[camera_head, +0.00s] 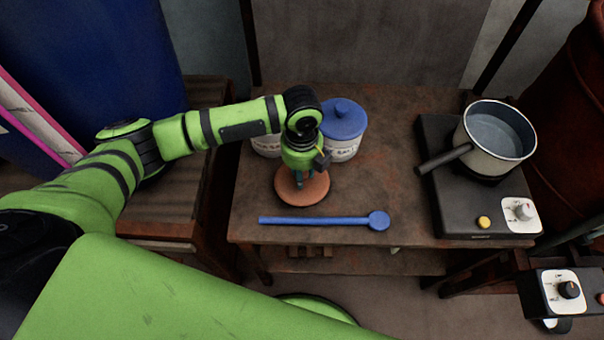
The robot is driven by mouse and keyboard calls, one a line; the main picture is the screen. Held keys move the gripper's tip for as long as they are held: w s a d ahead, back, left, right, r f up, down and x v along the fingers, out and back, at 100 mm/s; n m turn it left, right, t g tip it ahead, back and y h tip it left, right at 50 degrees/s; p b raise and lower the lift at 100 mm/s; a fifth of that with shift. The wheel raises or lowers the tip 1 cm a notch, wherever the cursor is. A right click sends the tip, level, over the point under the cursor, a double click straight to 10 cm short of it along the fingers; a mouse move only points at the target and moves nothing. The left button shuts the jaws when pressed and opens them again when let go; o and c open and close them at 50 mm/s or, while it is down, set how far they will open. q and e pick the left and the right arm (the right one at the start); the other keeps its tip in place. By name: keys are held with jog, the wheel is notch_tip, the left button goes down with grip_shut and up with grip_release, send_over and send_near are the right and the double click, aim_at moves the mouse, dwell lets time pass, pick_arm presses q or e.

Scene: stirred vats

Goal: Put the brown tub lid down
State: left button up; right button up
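The brown tub lid (317,190) is a round, reddish-brown disc near the front left of the table. My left gripper (300,182) points down at its middle, with the fingers close together and shut on it. The fingers hide the lid's knob. I cannot tell whether the lid touches the tabletop or hangs just above it. A white tub (265,148) with dark lettering stands behind, its top mostly hidden by my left arm. My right gripper is not in view.
A white tub with a blue lid (344,122) stands just behind the gripper. A blue spoon (320,221) lies along the table's (400,190) front. A pot (494,140) sits on a black hot plate (450,205) at right. The table's middle right is clear.

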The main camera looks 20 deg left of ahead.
pick_arm(q)
jog(key=shift+f, duration=0.9)
jog(key=o, duration=1)
jog(key=shift+f, duration=0.15)
jog(key=shift+o, duration=0.2)
notch_tip(320, 180, up, 12)
jog(key=shift+r, duration=0.2)
